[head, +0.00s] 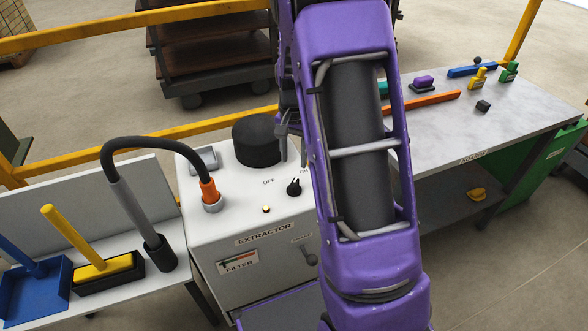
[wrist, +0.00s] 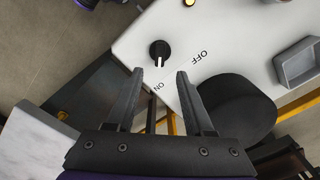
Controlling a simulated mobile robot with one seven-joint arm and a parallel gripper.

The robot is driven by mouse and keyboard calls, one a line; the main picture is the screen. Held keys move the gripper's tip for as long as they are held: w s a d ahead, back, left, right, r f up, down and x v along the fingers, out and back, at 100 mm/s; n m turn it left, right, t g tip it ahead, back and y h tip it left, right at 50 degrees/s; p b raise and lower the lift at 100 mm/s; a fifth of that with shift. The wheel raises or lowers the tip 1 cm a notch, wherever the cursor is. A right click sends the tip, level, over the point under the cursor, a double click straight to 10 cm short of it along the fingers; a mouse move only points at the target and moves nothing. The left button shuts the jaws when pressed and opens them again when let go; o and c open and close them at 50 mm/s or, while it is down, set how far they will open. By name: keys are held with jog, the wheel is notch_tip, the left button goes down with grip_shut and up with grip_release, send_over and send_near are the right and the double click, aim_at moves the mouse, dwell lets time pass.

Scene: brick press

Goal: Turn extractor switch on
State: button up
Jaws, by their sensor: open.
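The extractor switch is a small black knob (head: 294,187) on the white top of the extractor box (head: 225,222). In the wrist view the knob (wrist: 159,50) has a white pointer line that points toward the ON label, not toward OFF. A small lamp (head: 266,209) on the box top looks pale yellow and lit. My gripper (wrist: 160,72) is open and empty. In the wrist view its two fingers lie just short of the knob, one to each side of its line, and appear apart from it. In the head view my purple arm hides most of the gripper.
A black round cap (head: 257,140) and a grey tray (head: 204,160) stand on the box top. A black hose (head: 150,142) arches at left above a bench with a yellow brush (head: 100,270). A grey table (head: 450,120) with small parts is at right.

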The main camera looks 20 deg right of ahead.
notch_tip(320, 180, up, 9)
jog(key=shift+f+p, duration=0.2)
jog(key=shift+p, duration=0.25)
